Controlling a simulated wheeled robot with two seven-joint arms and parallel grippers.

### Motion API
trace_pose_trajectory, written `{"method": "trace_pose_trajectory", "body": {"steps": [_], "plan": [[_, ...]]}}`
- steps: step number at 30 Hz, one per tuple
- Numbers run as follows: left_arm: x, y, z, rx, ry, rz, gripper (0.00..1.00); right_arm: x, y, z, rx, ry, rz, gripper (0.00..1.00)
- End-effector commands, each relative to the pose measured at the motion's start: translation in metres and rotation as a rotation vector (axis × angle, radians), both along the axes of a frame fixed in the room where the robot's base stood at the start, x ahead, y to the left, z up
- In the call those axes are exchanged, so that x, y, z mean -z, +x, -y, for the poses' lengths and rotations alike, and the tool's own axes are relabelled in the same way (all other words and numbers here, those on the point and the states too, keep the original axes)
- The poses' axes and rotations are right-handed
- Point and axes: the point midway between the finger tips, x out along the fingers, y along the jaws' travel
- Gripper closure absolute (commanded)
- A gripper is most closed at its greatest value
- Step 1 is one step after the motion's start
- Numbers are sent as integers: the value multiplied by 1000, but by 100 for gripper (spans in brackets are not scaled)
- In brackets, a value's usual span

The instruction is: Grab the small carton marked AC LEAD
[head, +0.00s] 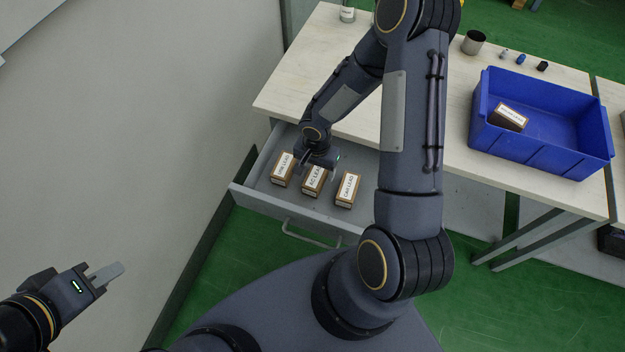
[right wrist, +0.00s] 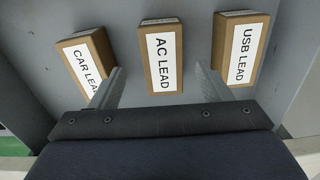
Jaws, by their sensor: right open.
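The small carton marked AC LEAD (head: 314,181) is brown with a white label and lies in the middle of the open drawer. It shows upright in the centre of the right wrist view (right wrist: 162,57). My right gripper (head: 312,163) is open and empty over the drawer, at this carton's far end. In the right wrist view its two fingers (right wrist: 160,82) point towards the carton, one on each side; their height above the drawer floor is hard to tell.
The USB LEAD carton (head: 282,170) and CAR LEAD carton (head: 347,190) flank it closely in the drawer (head: 262,196). A blue crate (head: 550,157) holding a dark carton (head: 510,117) stands on the table (head: 285,90). A metal cup (head: 473,43) stands behind.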

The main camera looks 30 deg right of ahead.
Motion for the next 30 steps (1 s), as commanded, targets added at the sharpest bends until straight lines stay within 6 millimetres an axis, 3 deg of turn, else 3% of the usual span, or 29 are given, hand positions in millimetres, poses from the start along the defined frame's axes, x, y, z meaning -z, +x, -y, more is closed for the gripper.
{"method": "trace_pose_trajectory", "body": {"steps": [9, 19, 30], "plan": [[-8, 0, 0, 0, 0, 0, 75, 43, 5, 2, -1, 0, -4, 29], [-8, 0, 0, 0, 0, 0, 75, 51, 6, 3, 1, 0, 0, 29], [-8, 0, 0, 0, 0, 0, 75, 51, 6, 3, 0, -1, -1, 76]]}}
